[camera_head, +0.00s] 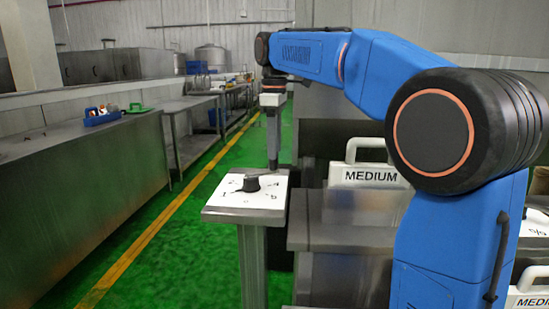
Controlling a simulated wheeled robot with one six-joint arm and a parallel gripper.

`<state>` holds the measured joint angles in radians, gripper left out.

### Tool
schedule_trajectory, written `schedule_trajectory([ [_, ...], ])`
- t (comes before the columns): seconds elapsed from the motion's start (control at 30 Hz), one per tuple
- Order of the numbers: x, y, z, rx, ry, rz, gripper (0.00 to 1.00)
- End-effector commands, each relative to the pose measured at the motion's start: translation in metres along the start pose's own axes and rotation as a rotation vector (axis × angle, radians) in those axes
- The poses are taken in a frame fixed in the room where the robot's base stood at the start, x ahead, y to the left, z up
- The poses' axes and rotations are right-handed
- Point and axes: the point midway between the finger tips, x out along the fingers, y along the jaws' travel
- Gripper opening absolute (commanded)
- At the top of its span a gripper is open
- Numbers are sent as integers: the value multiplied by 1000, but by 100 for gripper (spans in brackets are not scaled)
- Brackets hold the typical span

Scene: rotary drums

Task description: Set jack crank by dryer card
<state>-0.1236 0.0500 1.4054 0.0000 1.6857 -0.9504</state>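A black crank hub (251,184) sits on a white dial plate (226,199) on top of a grey pedestal (253,262). The marks 1, 2, 4 and 5 show around the hub; the 3 mark cannot be made out. A thin grey bar lies at the hub's far side; its exact pointing is unclear. My gripper (273,166) points down at the far right edge of the plate, close to the bar. Whether it touches or grips anything cannot be told. A white card reading MEDIUM (371,175) stands at right, partly behind my arm.
A second MEDIUM sign (530,301) shows at the lower right edge. Grey steel machine blocks (340,235) stand right of the pedestal. A long steel counter (80,190) with a blue caddy (102,118) runs along the left. The green floor between is clear.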

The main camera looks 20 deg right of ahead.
Motion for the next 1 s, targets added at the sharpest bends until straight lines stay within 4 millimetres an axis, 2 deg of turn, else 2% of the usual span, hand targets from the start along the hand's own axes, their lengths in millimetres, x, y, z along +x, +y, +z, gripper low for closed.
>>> schedule_trajectory([
  [0.1, 17, 0, 0, 0, -1, -1, 40],
  [0.3, 33, 0, 0, 0, -1, -1, 40],
  [0.67, 37, 0, 0, 0, 0, -1, 40],
  [0.83, 37, 0, 0, 0, 0, 0, 0],
  [1.0, 36, 0, 0, 2, 0, 0, 0],
])
